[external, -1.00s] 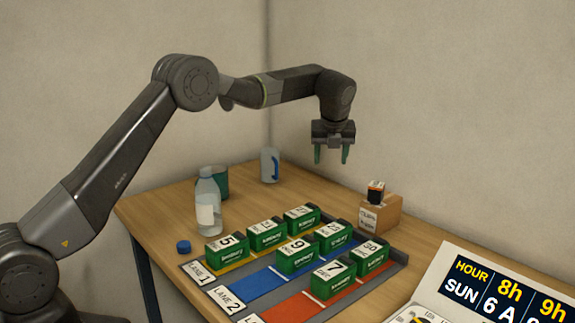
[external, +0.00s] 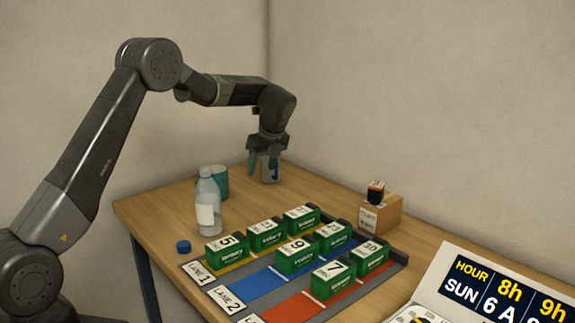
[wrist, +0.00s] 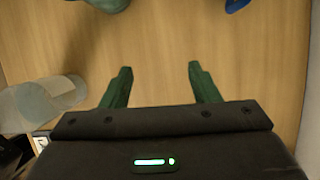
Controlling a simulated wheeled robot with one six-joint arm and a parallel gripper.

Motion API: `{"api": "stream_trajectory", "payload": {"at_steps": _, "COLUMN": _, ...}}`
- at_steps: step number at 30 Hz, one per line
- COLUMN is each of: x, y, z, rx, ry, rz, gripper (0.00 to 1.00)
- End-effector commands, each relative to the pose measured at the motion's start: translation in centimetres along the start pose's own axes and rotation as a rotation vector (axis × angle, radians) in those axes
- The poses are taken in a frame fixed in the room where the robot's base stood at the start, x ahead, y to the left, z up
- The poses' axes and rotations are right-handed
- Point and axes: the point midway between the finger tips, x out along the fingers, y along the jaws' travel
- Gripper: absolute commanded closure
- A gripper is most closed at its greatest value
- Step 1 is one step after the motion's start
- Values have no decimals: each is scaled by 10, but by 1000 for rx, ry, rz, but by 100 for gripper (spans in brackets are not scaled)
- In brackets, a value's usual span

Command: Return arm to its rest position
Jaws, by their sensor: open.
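My gripper (external: 263,165) is open and empty, its green fingers pointing down above the back of the wooden table (external: 160,205). My arm is bent, with the elbow raised at the left.
A clear bottle (external: 208,205), a teal cup (external: 220,182) and a blue cap (external: 183,247) stand at the left. Several green batteries (external: 299,256) sit in coloured lanes. A cardboard box (external: 381,214) with a small dark battery (external: 375,191) on top is behind them. A sign (external: 500,290) is front right.

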Motion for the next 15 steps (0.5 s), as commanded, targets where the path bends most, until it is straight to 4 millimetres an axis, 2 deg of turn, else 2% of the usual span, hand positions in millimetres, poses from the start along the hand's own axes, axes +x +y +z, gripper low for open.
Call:
{"api": "stream_trajectory", "payload": {"at_steps": 2, "x": 8, "y": 13, "z": 9, "rx": -47, "ry": -5, "rz": 20, "gripper": 45}}
{"api": "stream_trajectory", "payload": {"at_steps": 15, "x": 84, "y": 12, "z": -24, "rx": -45, "ry": -4, "rz": 21, "gripper": 45}}
